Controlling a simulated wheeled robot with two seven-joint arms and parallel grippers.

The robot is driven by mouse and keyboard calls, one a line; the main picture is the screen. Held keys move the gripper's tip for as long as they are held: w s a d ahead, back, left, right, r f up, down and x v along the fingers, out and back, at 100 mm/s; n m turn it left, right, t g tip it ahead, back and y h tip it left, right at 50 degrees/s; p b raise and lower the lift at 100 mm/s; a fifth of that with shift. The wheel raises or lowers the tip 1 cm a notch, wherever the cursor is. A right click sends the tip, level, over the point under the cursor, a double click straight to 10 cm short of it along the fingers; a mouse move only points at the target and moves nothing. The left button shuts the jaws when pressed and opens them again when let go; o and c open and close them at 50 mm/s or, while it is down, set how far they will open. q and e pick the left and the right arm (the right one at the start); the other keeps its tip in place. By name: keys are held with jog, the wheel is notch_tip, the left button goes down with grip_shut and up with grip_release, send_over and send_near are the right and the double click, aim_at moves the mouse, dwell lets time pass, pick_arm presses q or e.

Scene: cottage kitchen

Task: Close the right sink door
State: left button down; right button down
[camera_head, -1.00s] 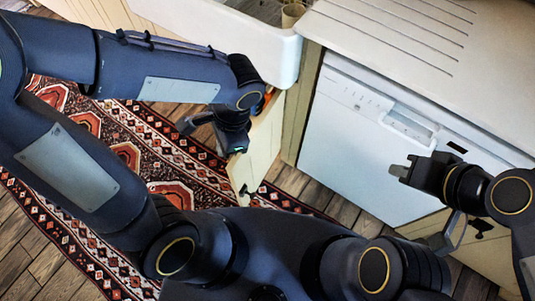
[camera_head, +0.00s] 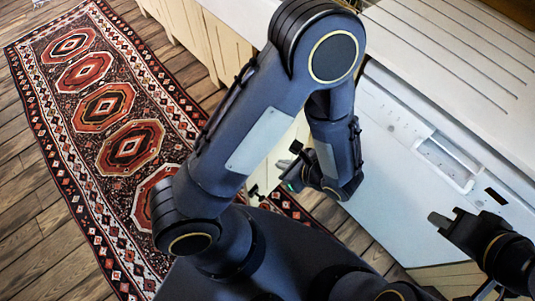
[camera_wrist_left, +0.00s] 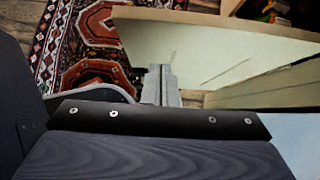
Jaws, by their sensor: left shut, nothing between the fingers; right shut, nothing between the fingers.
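The right sink door (camera_head: 283,152) is a cream panel partly hidden behind my left arm in the head view. It stands open, out from the cabinet front, with a dark handle (camera_head: 254,190) low on it. In the left wrist view, the door (camera_wrist_left: 205,50) fills the upper middle as a pale panel with a brown edge. My left gripper (camera_head: 290,180) is shut and empty, close to the door; its fingers (camera_wrist_left: 161,82) point toward the panel. Contact cannot be told. My right gripper (camera_head: 438,219) is shut and empty in front of the white dishwasher.
The white dishwasher (camera_head: 390,130) stands right of the door under the white ribbed worktop (camera_head: 440,45). A patterned rug (camera_head: 90,150) lies on the wooden floor at left. Small items in a dark space (camera_wrist_left: 270,10) show at the wrist view's upper right.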

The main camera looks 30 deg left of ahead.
pick_arm(q)
jog(key=w+a+f, duration=0.1)
jog(key=a+f, duration=0.1)
jog(key=a, duration=0.4)
jog(key=shift+w+f, duration=0.15)
jog(key=shift+w, duration=0.2)
jog(key=shift+a, duration=0.1)
